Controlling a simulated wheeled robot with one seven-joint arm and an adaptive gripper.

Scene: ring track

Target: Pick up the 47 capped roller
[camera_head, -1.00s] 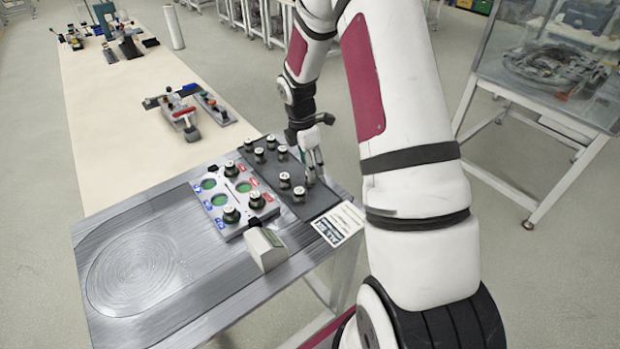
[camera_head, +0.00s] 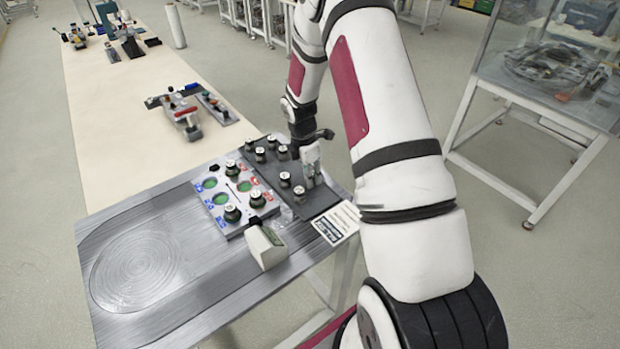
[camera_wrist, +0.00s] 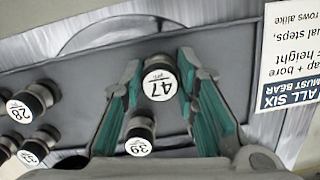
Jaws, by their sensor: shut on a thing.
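The 47 capped roller (camera_wrist: 163,82) has a round white cap marked 47 on a dark body. In the wrist view it stands between the two green-padded fingertips of my gripper (camera_wrist: 160,60), which is shut on it. In the head view my gripper (camera_head: 312,166) is over the right side of the dark mat (camera_head: 314,207), and the roller is mostly hidden there. I cannot tell whether it is clear of the mat. The 39 roller (camera_wrist: 138,137) stands close by, apart from the held one.
Rollers 28 (camera_wrist: 27,105) and 33 (camera_wrist: 36,150) stand left in the wrist view. A grey board with green round recesses (camera_head: 227,184) holds several rollers. A white card (camera_head: 337,222) lies at the table edge. A wedge-shaped block (camera_head: 265,248) stands in front. The left metal table top (camera_head: 135,270) is clear.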

